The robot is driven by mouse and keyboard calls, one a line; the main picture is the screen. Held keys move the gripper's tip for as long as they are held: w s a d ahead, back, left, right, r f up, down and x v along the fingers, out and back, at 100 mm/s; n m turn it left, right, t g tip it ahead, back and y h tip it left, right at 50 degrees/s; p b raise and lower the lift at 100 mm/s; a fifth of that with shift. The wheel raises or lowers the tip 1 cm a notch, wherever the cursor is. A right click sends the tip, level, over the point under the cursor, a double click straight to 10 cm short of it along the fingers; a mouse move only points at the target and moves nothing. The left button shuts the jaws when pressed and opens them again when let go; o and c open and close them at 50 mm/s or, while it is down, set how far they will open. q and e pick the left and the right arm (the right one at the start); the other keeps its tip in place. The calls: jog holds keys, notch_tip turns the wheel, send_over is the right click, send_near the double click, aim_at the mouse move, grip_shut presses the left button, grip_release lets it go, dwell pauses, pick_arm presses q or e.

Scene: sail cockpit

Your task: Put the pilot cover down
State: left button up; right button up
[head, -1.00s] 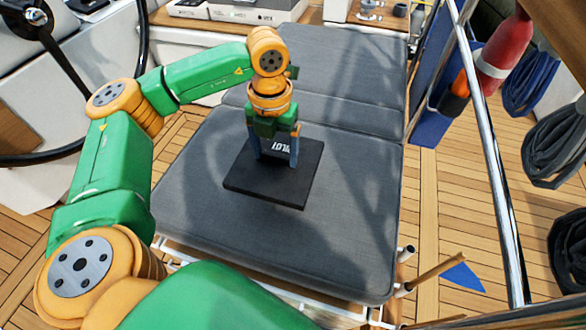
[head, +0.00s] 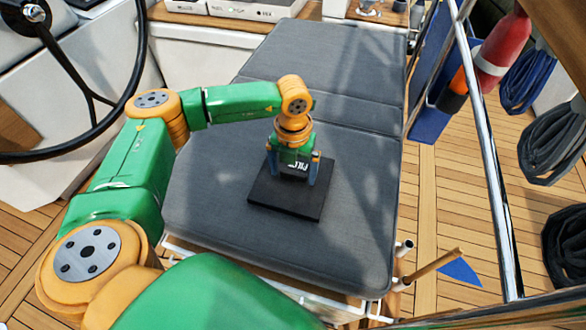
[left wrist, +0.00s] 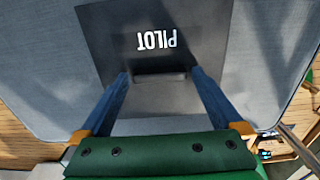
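The pilot cover (head: 292,205) is a flat, dark square board with white PILOT lettering. It lies level at the grey cushion, and I see no clear gap beneath it. My left gripper (head: 293,178) points down over its middle. The left wrist view shows the cover (left wrist: 105,45) with the lettering upside down. There, the two blue fingers of my left gripper (left wrist: 160,73) stand apart, one on each side of a low raised grip on the cover. They look spread; contact with the grip is hard to judge. My right gripper is not in view.
The grey cushion (head: 225,200) has free room around the cover. A steering wheel (head: 130,75) is at the left. A metal rail (head: 495,190) and a red cylinder (head: 503,50) are at the right. Wooden deck (head: 445,210) surrounds the seat.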

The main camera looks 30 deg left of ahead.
aim_at(293, 173)
pick_arm(q)
notch_tip(293, 173, up, 12)
jog(key=shift+r, duration=0.15)
dwell(0.5)
